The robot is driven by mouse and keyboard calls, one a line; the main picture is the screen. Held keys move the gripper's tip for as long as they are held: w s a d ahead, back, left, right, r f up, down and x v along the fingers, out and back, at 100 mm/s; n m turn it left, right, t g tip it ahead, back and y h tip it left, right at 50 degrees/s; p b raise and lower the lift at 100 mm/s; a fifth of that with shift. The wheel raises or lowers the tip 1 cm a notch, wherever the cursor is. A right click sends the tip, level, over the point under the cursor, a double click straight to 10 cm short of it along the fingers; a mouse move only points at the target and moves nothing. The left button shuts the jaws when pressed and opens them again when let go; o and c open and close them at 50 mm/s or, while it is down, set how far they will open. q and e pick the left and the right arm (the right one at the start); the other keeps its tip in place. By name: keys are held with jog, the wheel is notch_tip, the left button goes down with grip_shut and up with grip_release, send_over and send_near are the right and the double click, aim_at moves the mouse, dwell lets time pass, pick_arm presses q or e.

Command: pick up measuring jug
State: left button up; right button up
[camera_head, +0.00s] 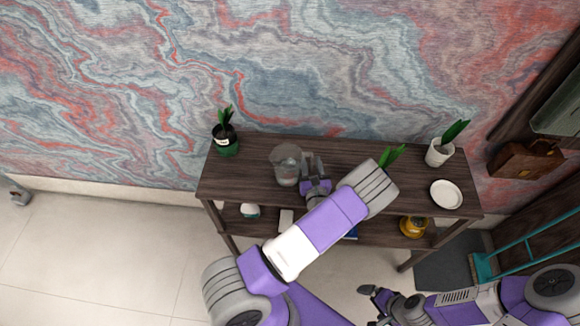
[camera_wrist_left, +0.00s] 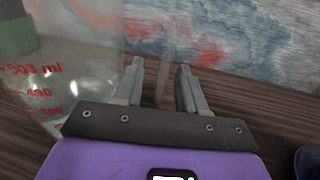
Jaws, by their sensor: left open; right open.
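The measuring jug (camera_head: 286,168) is clear and stands on the top board of the dark wooden shelf table. In the left wrist view the jug (camera_wrist_left: 75,88) fills the left side, with red volume marks. My left gripper (camera_head: 314,163) is just to the right of the jug, low over the board, with its fingers open. In the left wrist view the open fingers (camera_wrist_left: 160,78) have a faint translucent strip between them; I cannot tell whether it is the jug's handle. My right gripper (camera_head: 376,300) is open, away from the table at the lower right.
My left arm hides another plant's base. A yellow item (camera_head: 412,227) is on the lower shelf. The wall is close behind.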

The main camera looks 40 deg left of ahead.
pick_arm(q)
grip_shut()
jog(key=shift+r, duration=0.3)
dwell(0.5)
